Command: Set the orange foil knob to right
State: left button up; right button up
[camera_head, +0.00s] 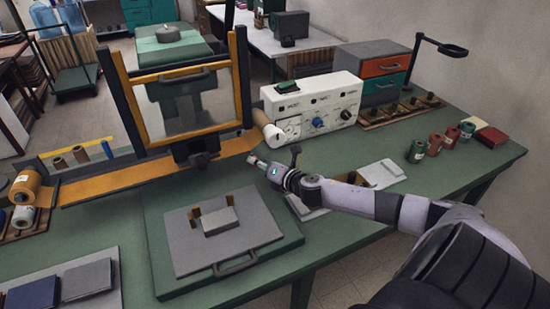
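A white control box (312,106) stands on the green bench right of the framed press. A blue knob (318,123) and a black knob (345,114) show on its front. I cannot make out an orange knob; the lower left of the panel is small and unclear, partly behind a pale roll (268,130). My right arm comes in from the right, and its gripper (272,165) is above the bench, in front of and below the box, apart from it. The gripper appears empty; its finger opening is unclear. My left gripper is not in view.
An orange-framed press (246,85) stands left of the box. A grey plate with a handle (185,248) lies in front. A wooden rack (375,121) and a drawer unit (385,66) are to the right. Several small spools, one green (417,151), stand at the far right.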

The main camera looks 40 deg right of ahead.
jog(key=v, duration=0.9)
jog(key=shift+s, duration=0.3)
dwell(0.3)
